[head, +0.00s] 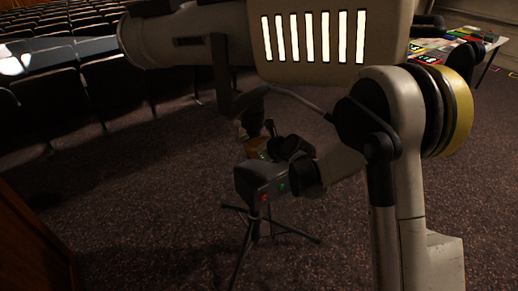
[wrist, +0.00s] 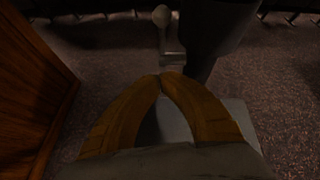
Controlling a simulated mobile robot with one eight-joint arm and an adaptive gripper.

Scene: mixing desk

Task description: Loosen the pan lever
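In the wrist view a pale lever (wrist: 163,38) with a round knob stands up just beyond the fingertips; it looks like the pan lever. Its foot meets a small grey metal bracket (wrist: 173,59). My gripper (wrist: 161,77) has two orange-brown curved fingers whose tips meet just short of the bracket. I see nothing clearly held between them, and contact with the bracket cannot be told. In the head view my gripper (head: 256,147) is small and partly hidden beside a dark upright above a tripod (head: 248,238). The lever is not clear there.
A dark upright body (wrist: 214,32) stands right beside the lever. A wooden panel (wrist: 32,85) is close on the left. Rows of dark seats (head: 60,85) fill the back left, and a table (head: 455,42) with coloured items stands at the back right. Carpet around the tripod is open.

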